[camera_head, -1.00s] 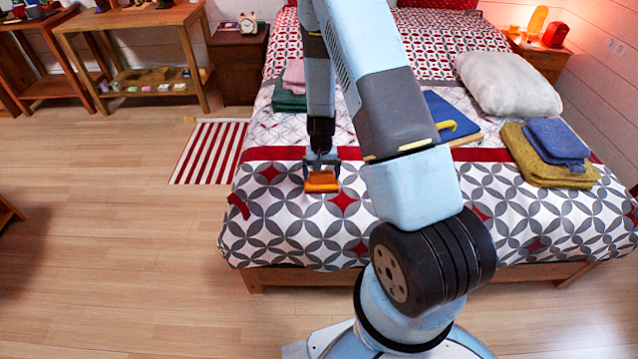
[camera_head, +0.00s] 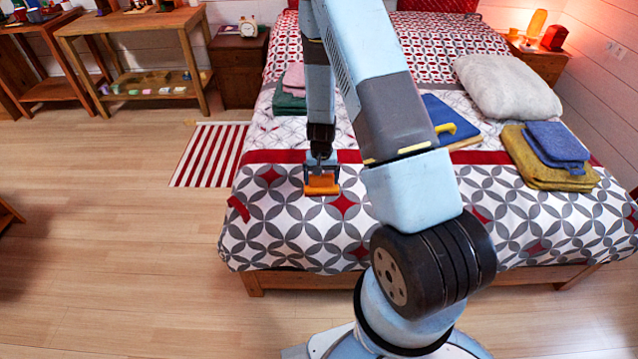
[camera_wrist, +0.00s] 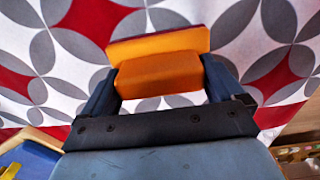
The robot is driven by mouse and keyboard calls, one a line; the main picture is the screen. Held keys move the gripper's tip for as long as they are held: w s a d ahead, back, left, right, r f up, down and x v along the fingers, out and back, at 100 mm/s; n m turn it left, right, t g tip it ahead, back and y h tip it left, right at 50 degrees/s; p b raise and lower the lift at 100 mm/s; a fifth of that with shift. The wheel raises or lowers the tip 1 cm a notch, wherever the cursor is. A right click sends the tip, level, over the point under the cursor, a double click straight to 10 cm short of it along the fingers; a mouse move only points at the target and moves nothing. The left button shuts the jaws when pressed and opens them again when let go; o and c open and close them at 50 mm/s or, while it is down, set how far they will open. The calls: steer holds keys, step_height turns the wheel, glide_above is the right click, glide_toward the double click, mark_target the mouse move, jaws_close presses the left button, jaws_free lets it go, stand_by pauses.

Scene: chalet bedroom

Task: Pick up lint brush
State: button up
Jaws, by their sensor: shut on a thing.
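The lint brush, an orange block with a wider orange and red-edged plate (camera_wrist: 160,45), is between the fingers of my gripper (camera_wrist: 160,78) in the wrist view. The dark fingers press on both sides of its block. In the head view my gripper (camera_head: 321,174) points down over the near left part of the bed, with the orange brush (camera_head: 322,186) at its fingertips. The brush is over the patterned cover; I cannot tell whether it still touches it.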

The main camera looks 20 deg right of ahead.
steer(key=shift+r, duration=0.1)
steer(key=shift+r, duration=0.25)
step_height(320, 180, up, 2)
steer(key=shift+r, duration=0.1)
steer(key=s+d+r, duration=0.3)
steer(key=s+r, duration=0.7)
steer(key=s, duration=0.3)
steer(key=shift+s+d, duration=0.25)
steer(key=shift+s, duration=0.05)
